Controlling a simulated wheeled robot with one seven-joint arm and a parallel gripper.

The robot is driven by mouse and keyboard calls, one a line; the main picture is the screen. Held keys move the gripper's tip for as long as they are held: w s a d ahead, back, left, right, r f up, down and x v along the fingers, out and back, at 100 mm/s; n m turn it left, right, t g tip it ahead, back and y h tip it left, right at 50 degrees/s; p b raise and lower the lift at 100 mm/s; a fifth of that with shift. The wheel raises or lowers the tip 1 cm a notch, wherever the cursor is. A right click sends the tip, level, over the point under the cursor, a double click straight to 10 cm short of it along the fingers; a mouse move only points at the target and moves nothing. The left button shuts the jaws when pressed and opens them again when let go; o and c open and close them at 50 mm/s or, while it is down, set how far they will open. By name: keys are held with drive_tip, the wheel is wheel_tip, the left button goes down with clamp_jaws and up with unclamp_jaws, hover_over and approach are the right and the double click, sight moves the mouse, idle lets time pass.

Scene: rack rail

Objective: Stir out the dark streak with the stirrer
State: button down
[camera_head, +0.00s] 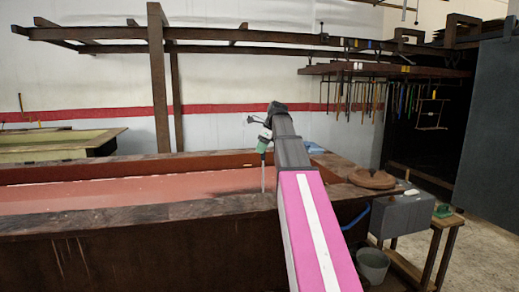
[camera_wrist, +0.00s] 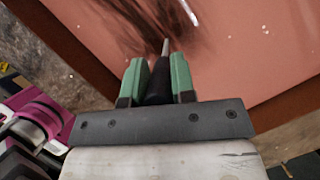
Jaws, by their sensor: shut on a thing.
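My gripper (camera_wrist: 158,72) has green fingers shut on the black handle of the stirrer (camera_wrist: 157,86). The stirrer's thin grey shaft (camera_wrist: 165,47) extends from the fingertips over the reddish liquid. In the head view, my gripper (camera_head: 264,144) is above the near right part of the long tank (camera_head: 130,215), and the stirrer's shaft (camera_head: 263,177) points down into it. The dark streak (camera_wrist: 125,32) spreads as brushy dark lines around and left of the shaft in the wrist view. A bright strip (camera_wrist: 188,12) beyond it is unclear.
The tank's broad wooden rim borders the liquid. A wooden frame post (camera_head: 159,80) stands behind it. At right are a round wooden lid (camera_head: 372,179), a grey box (camera_head: 402,214) and a bucket (camera_head: 372,264). Hanging tools (camera_head: 375,95) line the back rack.

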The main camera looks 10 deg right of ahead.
drive_tip(key=a, duration=2)
drive_tip(key=d, duration=1)
drive_tip(key=shift+d, duration=0.15)
drive_tip(key=d, duration=1)
drive_tip(key=a, duration=2)
drive_tip(key=d, duration=1)
